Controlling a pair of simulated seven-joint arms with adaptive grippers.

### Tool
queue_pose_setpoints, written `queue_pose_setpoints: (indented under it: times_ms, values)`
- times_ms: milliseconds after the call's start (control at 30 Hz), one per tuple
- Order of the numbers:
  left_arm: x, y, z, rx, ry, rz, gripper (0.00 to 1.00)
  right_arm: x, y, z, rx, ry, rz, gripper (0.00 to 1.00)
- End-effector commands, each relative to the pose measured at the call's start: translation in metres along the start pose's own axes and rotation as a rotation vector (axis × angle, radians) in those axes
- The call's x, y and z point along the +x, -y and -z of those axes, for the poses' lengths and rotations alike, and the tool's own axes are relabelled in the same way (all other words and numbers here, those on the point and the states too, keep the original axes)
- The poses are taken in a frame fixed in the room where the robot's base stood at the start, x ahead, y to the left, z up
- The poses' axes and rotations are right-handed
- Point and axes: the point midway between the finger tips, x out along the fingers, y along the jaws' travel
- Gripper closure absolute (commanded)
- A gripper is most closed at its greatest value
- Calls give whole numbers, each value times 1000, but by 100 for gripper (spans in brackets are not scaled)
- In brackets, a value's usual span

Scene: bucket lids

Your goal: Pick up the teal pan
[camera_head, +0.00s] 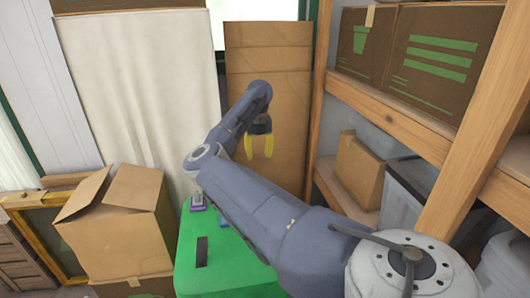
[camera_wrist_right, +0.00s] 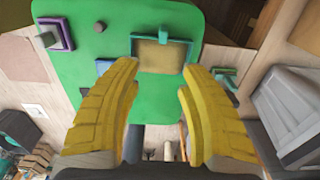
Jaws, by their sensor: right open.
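A teal-edged, shallow rectangular thing with a tan face (camera_wrist_right: 160,57) lies on the green table (camera_wrist_right: 105,60) in the right wrist view. A teal bar runs along its far side. It may be the teal pan, but I cannot tell for sure. In the head view my arm hides that part of the table. My right gripper (camera_head: 259,147) has yellow fingers, spread apart and empty above the table. In the right wrist view the fingers (camera_wrist_right: 160,78) frame the near side of the teal-edged thing, apart from it. My left gripper is not in view.
A purple-framed thing (camera_wrist_right: 54,33) and a small dark knob (camera_wrist_right: 100,27) are on the table. An open cardboard box (camera_head: 118,225) stands left of the table, wooden shelves (camera_head: 400,112) with boxes to the right.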

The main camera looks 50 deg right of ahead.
Motion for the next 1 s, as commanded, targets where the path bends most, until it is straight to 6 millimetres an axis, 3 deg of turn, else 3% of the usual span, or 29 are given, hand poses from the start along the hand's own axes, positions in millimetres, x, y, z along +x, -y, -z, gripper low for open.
queue_pose_setpoints:
  times_ms: [300, 500, 1000]
  values:
    - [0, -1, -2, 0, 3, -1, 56, 60, 2, 1, -1, -4, 6, 58]
    - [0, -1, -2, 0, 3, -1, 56, 90, 2, 1, 0, -3, 5, 58]
    - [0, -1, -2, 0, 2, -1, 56, 125, 4, 1, -1, -4, 6, 58]
